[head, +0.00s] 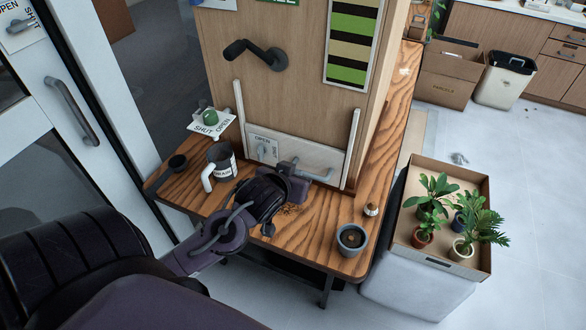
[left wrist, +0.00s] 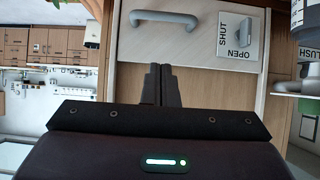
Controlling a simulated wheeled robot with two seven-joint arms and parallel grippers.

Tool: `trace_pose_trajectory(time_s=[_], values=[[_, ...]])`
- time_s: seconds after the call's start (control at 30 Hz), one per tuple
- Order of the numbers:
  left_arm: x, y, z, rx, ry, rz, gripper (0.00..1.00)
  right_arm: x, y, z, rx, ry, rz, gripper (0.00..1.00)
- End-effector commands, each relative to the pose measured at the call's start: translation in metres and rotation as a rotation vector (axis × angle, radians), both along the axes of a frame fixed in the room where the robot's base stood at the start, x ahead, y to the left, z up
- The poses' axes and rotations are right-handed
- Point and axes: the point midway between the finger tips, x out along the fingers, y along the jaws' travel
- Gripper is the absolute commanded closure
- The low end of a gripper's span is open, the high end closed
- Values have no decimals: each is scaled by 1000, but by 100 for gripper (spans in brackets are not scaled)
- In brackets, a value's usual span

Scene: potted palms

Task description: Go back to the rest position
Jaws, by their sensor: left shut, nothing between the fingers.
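My left arm comes in from the lower left in the head view. Its gripper (head: 280,186) is above the wooden table (head: 325,215), in front of a low white panel with a grey handle (head: 312,172). In the left wrist view the two fingers (left wrist: 161,82) are together with nothing between them. They point toward the white panel, where the grey handle (left wrist: 163,19) shows apart from them. In the head view the wrist hides part of the tabletop. My right gripper is in neither view.
A white-handled mug (head: 221,163) stands left of the gripper. A dark-filled grey pot (head: 351,239) and a small metal piece (head: 371,209) are to its right. A cardboard box (head: 408,238) holds several potted plants. A wooden upright board (head: 303,60) rises behind. The right floor is mostly clear.

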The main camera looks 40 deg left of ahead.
Motion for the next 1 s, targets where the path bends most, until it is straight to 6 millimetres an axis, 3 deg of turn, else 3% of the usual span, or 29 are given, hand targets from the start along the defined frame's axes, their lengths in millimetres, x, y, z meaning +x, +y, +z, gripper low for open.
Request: trace_pose_trajectory(time_s=[0.27,0.4,0.67,0.9,0.97,1.0], values=[[-7,-2,6,0,0,0,100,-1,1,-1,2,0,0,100],[-15,-10,-2,-3,48,-11,100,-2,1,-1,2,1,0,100],[-76,-65,-39,-1,384,-157,100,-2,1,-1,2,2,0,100],[-133,-108,-47,3,641,-338,100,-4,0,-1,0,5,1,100],[-146,-117,-47,4,694,-385,100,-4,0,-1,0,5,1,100],[-140,-115,-64,9,697,-378,100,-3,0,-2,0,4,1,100]])
